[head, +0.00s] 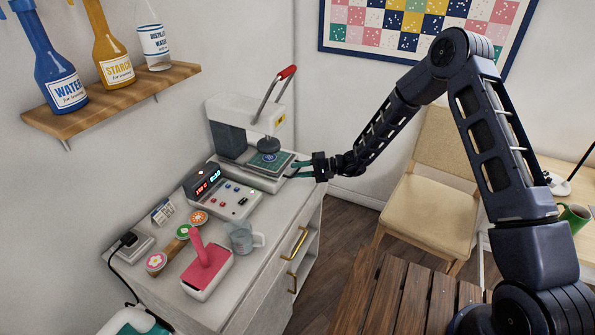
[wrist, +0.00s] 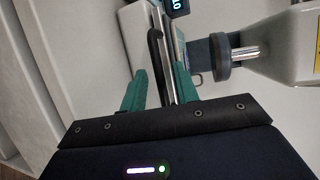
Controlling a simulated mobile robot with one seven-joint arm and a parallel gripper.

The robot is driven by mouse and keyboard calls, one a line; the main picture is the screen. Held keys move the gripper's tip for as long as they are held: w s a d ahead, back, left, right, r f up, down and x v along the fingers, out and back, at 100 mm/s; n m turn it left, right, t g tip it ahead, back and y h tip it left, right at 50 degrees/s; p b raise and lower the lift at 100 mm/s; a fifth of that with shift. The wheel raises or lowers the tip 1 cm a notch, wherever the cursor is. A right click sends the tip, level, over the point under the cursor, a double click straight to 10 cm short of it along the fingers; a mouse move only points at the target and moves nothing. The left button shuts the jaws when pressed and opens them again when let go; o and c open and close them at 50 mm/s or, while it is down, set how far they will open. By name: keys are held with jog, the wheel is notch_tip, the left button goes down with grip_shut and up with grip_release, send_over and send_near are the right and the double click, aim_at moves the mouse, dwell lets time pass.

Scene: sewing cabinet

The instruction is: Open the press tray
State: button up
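The white press (head: 232,128) stands at the far end of the cabinet top, its red-tipped lever (head: 287,72) raised. Its press tray (head: 277,174) sits low at the front, with a green patterned piece on it under the round press head (head: 268,145). My gripper (head: 292,169) is at the tray's front edge, level with it. In the wrist view, the teal fingers of my gripper (wrist: 160,82) are apart, with the dark tray handle (wrist: 155,50) between them. A gap shows between the left finger and the handle. Contact on the right side is unclear. The press head (wrist: 219,56) also shows there.
A control box (head: 228,192) with a lit display stands in front of the press.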

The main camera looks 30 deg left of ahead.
jog(key=shift+s+a, duration=0.15)
jog(key=shift+a, duration=0.25)
grip_shut()
jog(key=shift+f, duration=0.1)
jog(key=d, duration=1.6)
jog(key=shift+d, duration=0.15)
grip_release()
